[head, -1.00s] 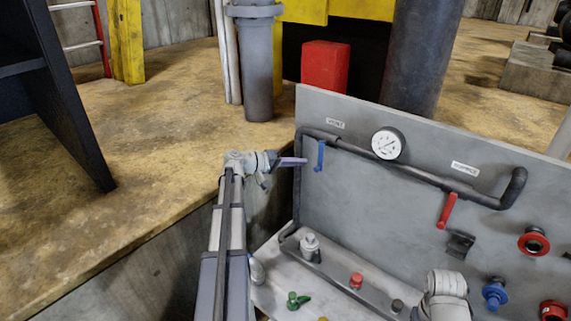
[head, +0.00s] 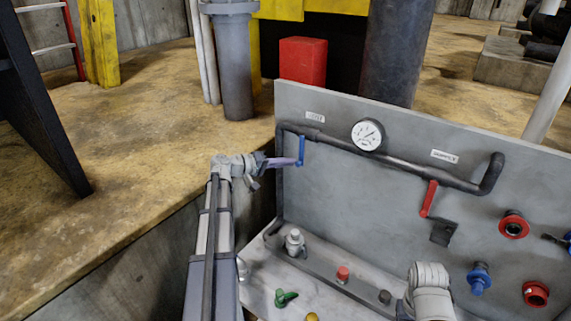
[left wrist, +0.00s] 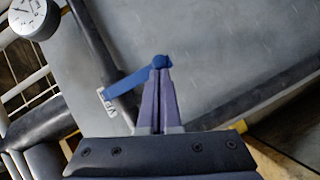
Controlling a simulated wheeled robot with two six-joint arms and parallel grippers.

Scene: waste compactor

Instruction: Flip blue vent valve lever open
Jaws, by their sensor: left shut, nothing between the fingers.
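The blue vent valve lever (head: 301,150) hangs down, nearly upright, from the dark pipe at the left of the grey panel. It also shows in the left wrist view (left wrist: 130,80), running from the pipe to the fingertips. My left gripper (head: 297,162) has its purple fingers shut with nothing between them. In the left wrist view its tips (left wrist: 160,74) meet or overlap the lever's end away from the pipe; I cannot tell whether they touch. Part of my right arm shows at the lower right, but its gripper is out of view.
A pressure gauge (head: 368,134) and a red lever (head: 429,198) are on the same piping to the right. Red and blue fittings sit on the panel (head: 350,190). Green and red knobs stand on the ledge below. Open floor lies left of the panel.

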